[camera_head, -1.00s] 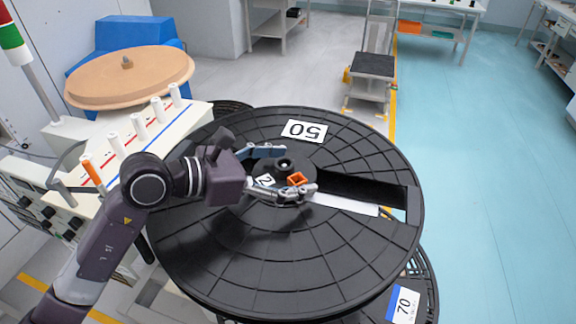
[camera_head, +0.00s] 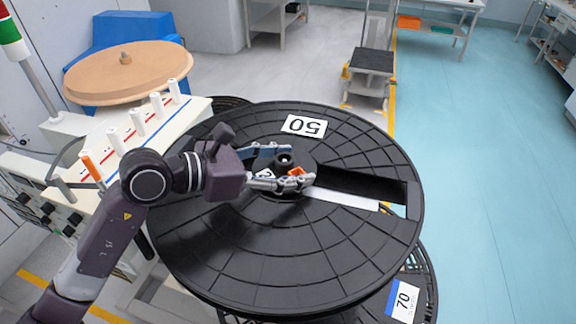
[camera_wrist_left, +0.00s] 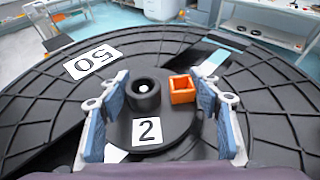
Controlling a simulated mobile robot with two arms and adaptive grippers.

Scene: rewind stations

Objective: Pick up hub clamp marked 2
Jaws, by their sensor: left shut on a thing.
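The hub clamp marked 2 (camera_head: 284,160) is a round black disc at the middle of the large black reel marked 50 (camera_head: 250,255). In the left wrist view the clamp (camera_wrist_left: 173,128) shows a raised black knob with a pale centre, an orange square piece and a white label with a 2. My left gripper (camera_head: 299,166) is shut on the clamp, with one blue-grey finger on each side of the disc. Both fingers also show in the left wrist view (camera_wrist_left: 163,88). The clamp looks level and at the reel's hub; I cannot tell whether it touches the reel. My right gripper is not in view.
The reel has a long slot (camera_head: 345,186) right of the hub. A reel marked 70 (camera_head: 403,300) lies below. At left are a white console (camera_head: 150,130) with upright pegs and a tan disc (camera_head: 128,72). Blue floor (camera_head: 490,180) at right is clear.

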